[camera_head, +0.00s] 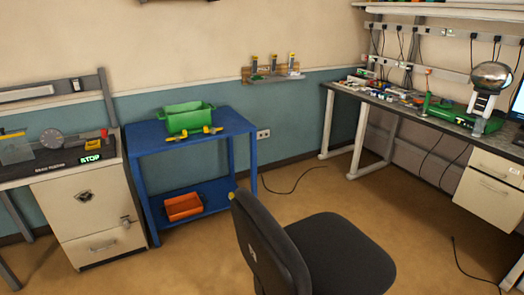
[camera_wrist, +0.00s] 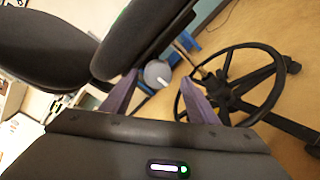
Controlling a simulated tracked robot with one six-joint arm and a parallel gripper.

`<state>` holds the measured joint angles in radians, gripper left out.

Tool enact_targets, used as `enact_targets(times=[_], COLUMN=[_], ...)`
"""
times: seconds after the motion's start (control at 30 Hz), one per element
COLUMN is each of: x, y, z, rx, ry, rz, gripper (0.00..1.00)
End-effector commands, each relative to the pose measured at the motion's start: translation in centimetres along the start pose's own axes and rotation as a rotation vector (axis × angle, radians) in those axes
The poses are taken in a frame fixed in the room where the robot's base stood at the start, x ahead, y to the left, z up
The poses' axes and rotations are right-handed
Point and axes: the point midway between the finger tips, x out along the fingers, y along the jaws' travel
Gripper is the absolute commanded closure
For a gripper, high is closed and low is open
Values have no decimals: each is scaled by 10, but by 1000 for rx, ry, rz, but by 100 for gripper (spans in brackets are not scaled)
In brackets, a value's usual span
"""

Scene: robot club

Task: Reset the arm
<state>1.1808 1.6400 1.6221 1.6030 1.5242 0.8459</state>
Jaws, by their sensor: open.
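My gripper (camera_wrist: 160,95) shows only in the wrist view. Its two purple-grey fingers stand apart with nothing between them. Beyond the fingers the wrist view shows a dark office chair, with its seat and back (camera_wrist: 75,45) at the upper left and a black ring with spokes (camera_wrist: 235,90) at the right. The picture is tilted, and the fingers appear in front of the chair; I cannot tell how close they are. The arm is not in the head view.
The head view shows the dark chair (camera_head: 335,262) in front, a blue cart (camera_head: 143,138) with a green bin (camera_head: 187,118) and an orange bin (camera_head: 183,207), a machine cabinet (camera_head: 95,215) at left and a cluttered workbench (camera_head: 400,108) at right. Floor between cart and workbench is mostly clear, with a cable.

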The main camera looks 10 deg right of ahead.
Motion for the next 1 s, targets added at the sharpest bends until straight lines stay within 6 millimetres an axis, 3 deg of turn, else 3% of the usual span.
enact_targets(times=[0.17,0.4,0.63,1.0], x=[-1,-8,-17,-27], y=[3,32,64,124], z=[-22,-68,-74,-58], rx=[-83,-180,-324,-620], ry=[74,228,373,628], rz=[8,78,167,356], gripper=[46,46,46,46])
